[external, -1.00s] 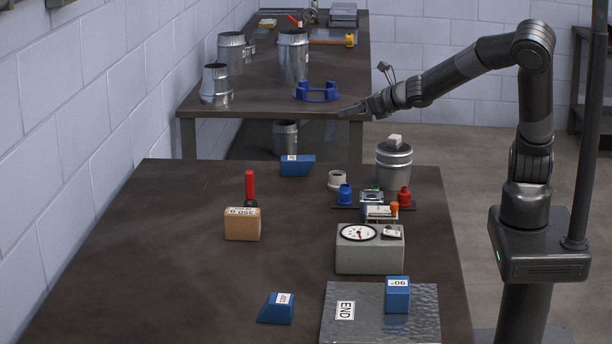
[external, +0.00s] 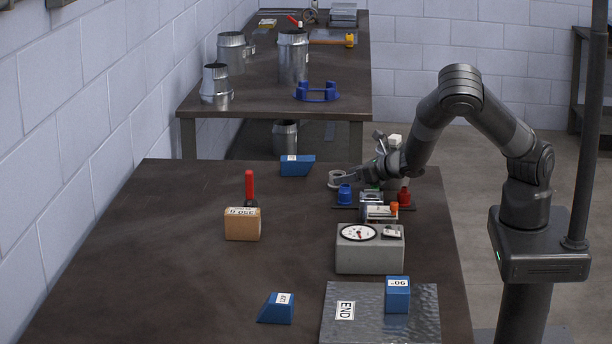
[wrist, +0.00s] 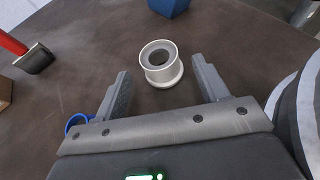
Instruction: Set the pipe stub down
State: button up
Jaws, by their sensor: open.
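The pipe stub (external: 336,176) is a short pale grey ring with a wider flange at its foot. It stands upright on the front table, and in the wrist view the stub (wrist: 161,63) shows its open bore. My gripper (external: 347,181) is low over the table beside the stub in the external view. In the wrist view my gripper (wrist: 160,85) is open, with its two fingers apart and the stub between and just beyond their tips. I see no finger touching it. The arm hides part of the area behind it.
A blue block (external: 297,165) lies left of the stub. A dark tray with a blue bottle (external: 344,193) and a red bottle (external: 404,196) is close in front.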

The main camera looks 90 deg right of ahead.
jog(key=shift+x, duration=3.2)
jog(key=shift+c, duration=0.5)
jog(key=c, duration=1.1)
